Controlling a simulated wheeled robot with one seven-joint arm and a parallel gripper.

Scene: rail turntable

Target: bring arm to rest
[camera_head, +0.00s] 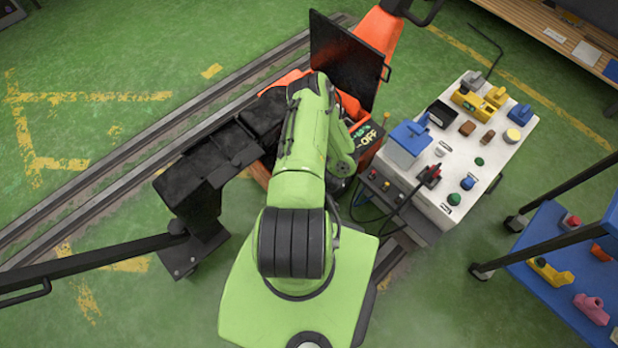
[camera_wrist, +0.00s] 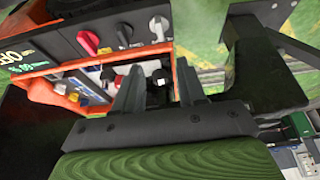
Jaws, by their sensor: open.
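My green arm (camera_head: 297,190) reaches forward over the orange machine (camera_head: 368,150) in the head view. Its far end hides part of that machine, and I cannot make out my gripper there. In the wrist view my gripper (camera_wrist: 160,72) shows two dark fingers standing apart, with nothing held between them. Beyond the fingers is an orange-edged opening with small red and black items (camera_wrist: 112,78) inside. Above it is a dark panel with a pink knob (camera_wrist: 88,42), a black knob (camera_wrist: 124,34) and a white knob (camera_wrist: 158,27).
A white table (camera_head: 455,165) with several coloured parts stands close on the right. A blue shelf cart (camera_head: 560,250) is at the lower right. A black raised panel (camera_head: 345,60) stands behind the arm. Rails (camera_head: 110,160) cross at left; open green floor lies beyond.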

